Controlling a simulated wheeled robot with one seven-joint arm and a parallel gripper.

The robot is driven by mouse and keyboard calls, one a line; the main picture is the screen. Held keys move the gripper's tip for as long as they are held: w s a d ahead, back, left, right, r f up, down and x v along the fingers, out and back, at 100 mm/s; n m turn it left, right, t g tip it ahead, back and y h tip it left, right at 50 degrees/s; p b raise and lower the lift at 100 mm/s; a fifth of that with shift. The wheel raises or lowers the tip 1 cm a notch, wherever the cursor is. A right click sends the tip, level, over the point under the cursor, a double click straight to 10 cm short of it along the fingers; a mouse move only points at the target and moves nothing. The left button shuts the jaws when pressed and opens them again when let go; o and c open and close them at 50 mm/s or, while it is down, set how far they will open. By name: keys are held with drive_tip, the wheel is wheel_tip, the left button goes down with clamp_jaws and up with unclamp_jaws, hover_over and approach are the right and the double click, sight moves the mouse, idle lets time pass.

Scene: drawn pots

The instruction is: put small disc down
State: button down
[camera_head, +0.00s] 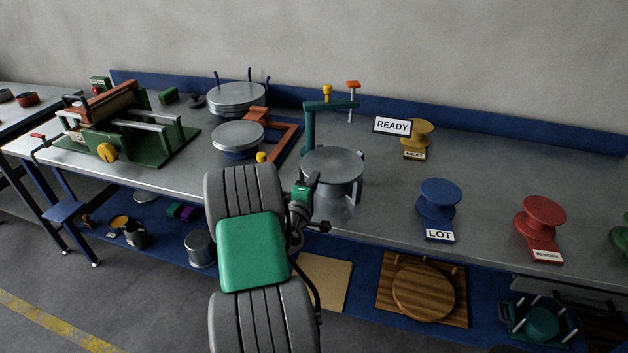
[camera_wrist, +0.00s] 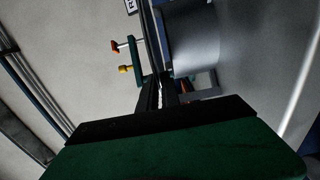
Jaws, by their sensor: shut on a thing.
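The small disc (camera_head: 333,161) is a round grey metal plate. In the head view it lies about level over the top of a grey metal cylinder (camera_head: 335,206) near the table's front edge. My gripper (camera_head: 313,181) is at the disc's near left edge, shut on it. In the wrist view my gripper's dark fingers (camera_wrist: 160,93) are close together, with a grey curved metal surface (camera_wrist: 195,45) just beyond them. The grip itself is mostly hidden. I cannot tell whether the disc touches the cylinder under it.
A teal stand (camera_head: 310,128) rises close behind the disc. Round metal plates (camera_head: 237,134) are stacked at the left, beside an orange frame (camera_head: 287,140). Blue (camera_head: 439,195) and red (camera_head: 540,212) spools stand at the right. The table between the cylinder and the blue spool is clear.

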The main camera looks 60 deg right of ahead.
drive_tip(key=shift+f, duration=0.3)
drive_tip(key=c, duration=1.6)
unclamp_jaws()
drive_tip(key=shift+o, duration=0.2)
drive_tip(key=shift+r, duration=0.1)
